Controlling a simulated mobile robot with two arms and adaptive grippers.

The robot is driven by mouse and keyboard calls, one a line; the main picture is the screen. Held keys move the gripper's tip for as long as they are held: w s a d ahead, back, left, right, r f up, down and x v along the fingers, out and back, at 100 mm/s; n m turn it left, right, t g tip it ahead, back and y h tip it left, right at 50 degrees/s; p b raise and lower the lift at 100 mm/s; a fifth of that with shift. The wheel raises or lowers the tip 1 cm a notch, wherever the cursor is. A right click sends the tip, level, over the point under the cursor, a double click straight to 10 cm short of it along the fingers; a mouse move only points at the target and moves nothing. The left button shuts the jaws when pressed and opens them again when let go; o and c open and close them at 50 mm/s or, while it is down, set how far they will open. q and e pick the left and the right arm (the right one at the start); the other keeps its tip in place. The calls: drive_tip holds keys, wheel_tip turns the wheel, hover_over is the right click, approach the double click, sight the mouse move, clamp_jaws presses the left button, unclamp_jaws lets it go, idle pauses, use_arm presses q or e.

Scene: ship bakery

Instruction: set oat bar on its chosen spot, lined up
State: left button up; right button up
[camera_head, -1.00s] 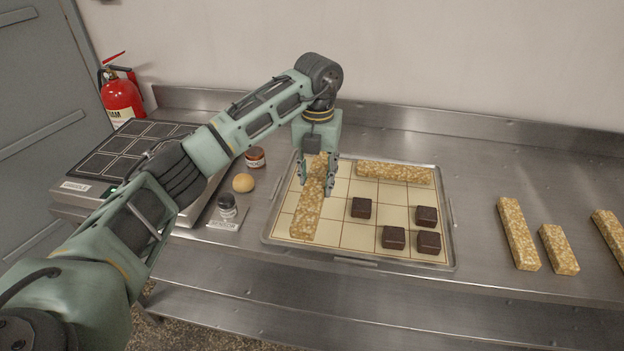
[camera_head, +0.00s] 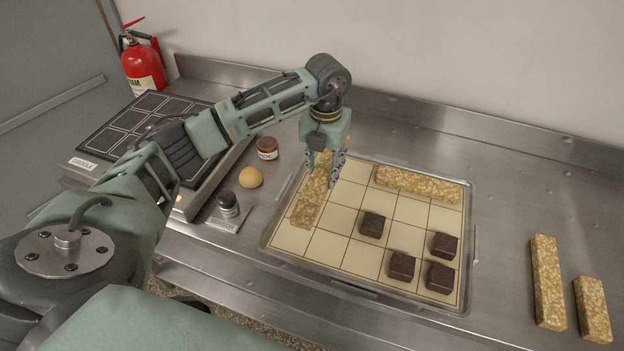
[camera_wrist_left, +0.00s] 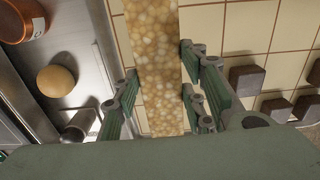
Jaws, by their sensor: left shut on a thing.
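The oat bar (camera_head: 307,208) is a long, pale, grainy bar over the left columns of the gridded tray (camera_head: 468,270), running from back to front. My left gripper (camera_head: 323,174) is shut on it, with a finger on each side. The wrist view shows the bar (camera_wrist_left: 153,50) between the finger pads, running roughly straight through them. Its front end stops short of the tray's front edge, with bare grid in front. Whether the bar rests on the tray or hangs just above it, I cannot tell. My right gripper is not in view.
Another oat bar (camera_head: 418,185) lies across the tray's back right. Several dark brown blocks (camera_head: 372,224) sit on its middle and right cells. Two loose bars (camera_head: 547,283) lie right of the tray. A roll (camera_head: 250,177), jar (camera_head: 268,148) and dark-topped container (camera_head: 228,204) stand left.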

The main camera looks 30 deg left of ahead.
sight(312, 177)
use_arm(q)
drive_tip(key=shift+s+a+f+p, duration=0.55)
drive_tip(key=shift+s+a+f, duration=0.4)
drive_tip(key=shift+s+f, duration=0.25)
wheel_tip(312, 177, down, 2)
drive_tip(key=shift+w+f+p, duration=0.1)
drive_tip(key=shift+f+p, duration=0.15)
drive_tip(key=shift+p, duration=0.3)
drive_tip(key=shift+f, duration=0.55)
drive_tip(key=o, duration=1.4)
drive_tip(key=shift+c, duration=0.2)
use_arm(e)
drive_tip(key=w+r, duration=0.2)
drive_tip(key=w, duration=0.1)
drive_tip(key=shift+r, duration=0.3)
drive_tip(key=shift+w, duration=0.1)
